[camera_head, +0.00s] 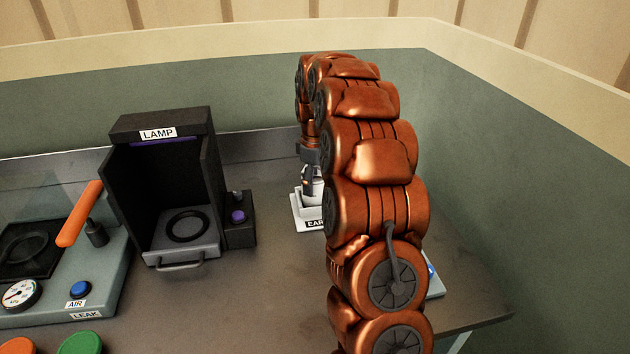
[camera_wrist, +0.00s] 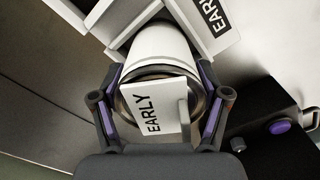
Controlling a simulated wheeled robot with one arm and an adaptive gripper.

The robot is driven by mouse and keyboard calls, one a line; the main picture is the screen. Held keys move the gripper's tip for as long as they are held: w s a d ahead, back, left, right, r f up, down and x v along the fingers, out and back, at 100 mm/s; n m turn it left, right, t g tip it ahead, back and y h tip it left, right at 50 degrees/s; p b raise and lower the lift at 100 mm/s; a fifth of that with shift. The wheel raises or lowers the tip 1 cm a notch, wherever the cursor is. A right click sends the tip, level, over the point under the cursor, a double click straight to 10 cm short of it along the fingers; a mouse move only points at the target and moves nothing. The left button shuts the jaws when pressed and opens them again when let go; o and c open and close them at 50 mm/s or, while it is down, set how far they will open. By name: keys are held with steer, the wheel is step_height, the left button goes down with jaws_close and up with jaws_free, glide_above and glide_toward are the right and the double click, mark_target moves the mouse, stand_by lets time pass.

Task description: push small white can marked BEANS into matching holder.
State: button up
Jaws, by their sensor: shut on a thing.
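A small white can (camera_wrist: 158,50) with a dark metal rim is between the fingers of my gripper (camera_wrist: 160,97) in the wrist view. A white plate (camera_wrist: 155,110) marked EARLY lies across its near end; I read no BEANS mark. My gripper is shut on the can. The can's far end meets a white holder (camera_wrist: 214,32), also marked EARLY, with walls on both sides; how deep it sits I cannot tell. In the head view the holder (camera_head: 299,224) stands on the bench, with my gripper (camera_head: 312,188) just above it, partly hidden by my arm.
A black LAMP booth (camera_head: 160,190) stands left of the holder, with a dark box and purple button (camera_head: 238,217) between them. A LEAK station (camera_head: 70,290) with an orange lever (camera_head: 80,214) is farther left. Walls close the back and right.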

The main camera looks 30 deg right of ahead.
stand_by(0.3)
steer(key=o, duration=1.5)
steer(key=shift+r, duration=0.1)
steer(key=shift+r+p, duration=0.9)
steer(key=shift+r, duration=3.5)
